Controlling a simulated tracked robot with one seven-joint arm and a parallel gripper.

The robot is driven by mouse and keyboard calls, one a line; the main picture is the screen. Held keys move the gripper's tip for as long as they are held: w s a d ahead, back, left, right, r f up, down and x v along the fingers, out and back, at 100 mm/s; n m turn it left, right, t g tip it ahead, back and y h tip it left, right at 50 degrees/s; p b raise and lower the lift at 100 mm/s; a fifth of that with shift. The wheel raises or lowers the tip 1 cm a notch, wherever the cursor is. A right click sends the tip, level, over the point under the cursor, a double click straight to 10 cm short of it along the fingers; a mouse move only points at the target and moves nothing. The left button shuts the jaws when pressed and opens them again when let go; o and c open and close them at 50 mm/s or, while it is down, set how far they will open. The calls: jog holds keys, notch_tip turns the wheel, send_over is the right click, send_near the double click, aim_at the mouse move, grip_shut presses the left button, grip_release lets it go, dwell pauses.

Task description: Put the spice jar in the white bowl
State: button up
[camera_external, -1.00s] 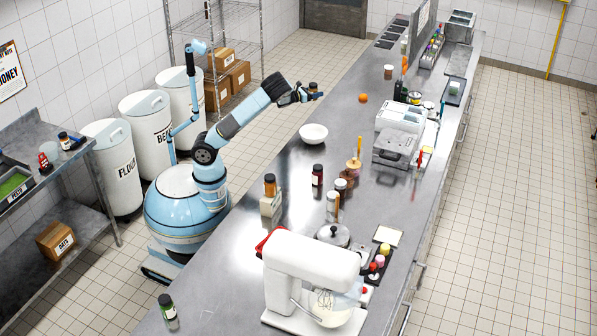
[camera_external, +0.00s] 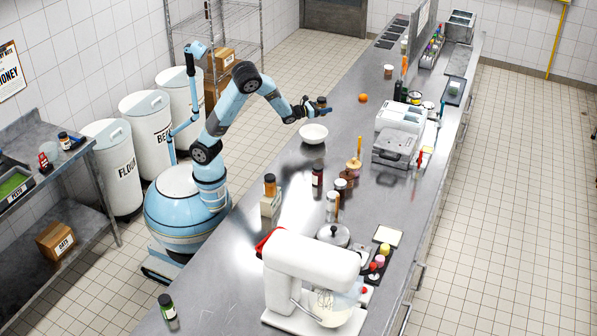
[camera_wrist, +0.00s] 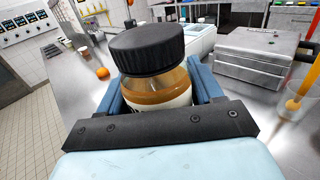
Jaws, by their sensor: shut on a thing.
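The spice jar (camera_wrist: 160,80) has a black ribbed lid, clear glass with orange-brown contents and a pale label. My gripper (camera_wrist: 160,98) is shut on it, with a blue finger on each side of the jar in the wrist view. In the external view my gripper (camera_external: 312,108) holds the jar (camera_external: 321,102) in the air just above the white bowl (camera_external: 313,134). The bowl stands on the steel counter and the part of it that I see looks empty. The bowl is not visible in the wrist view.
An orange (camera_external: 363,98) lies on the counter (camera_external: 270,190) behind the bowl. A grey and white machine (camera_external: 395,140) stands to the right. Other jars (camera_external: 317,175) and a white mixer (camera_external: 310,275) stand nearer the camera. The counter around the bowl is mostly clear.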

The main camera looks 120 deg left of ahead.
jog(key=shift+w+d, duration=0.25)
jog(key=shift+d, duration=0.25)
jog(key=shift+d+f, duration=0.15)
jog(key=shift+f, duration=3.8)
jog(key=shift+w+f, duration=0.1)
jog(key=shift+f, duration=0.5)
jog(key=o, duration=1.2)
jog(key=shift+o, duration=0.2)
jog(key=shift+r, duration=0.15)
jog(key=shift+r, duration=0.55)
jog(key=v, duration=0.7)
jog(key=shift+s, duration=0.25)
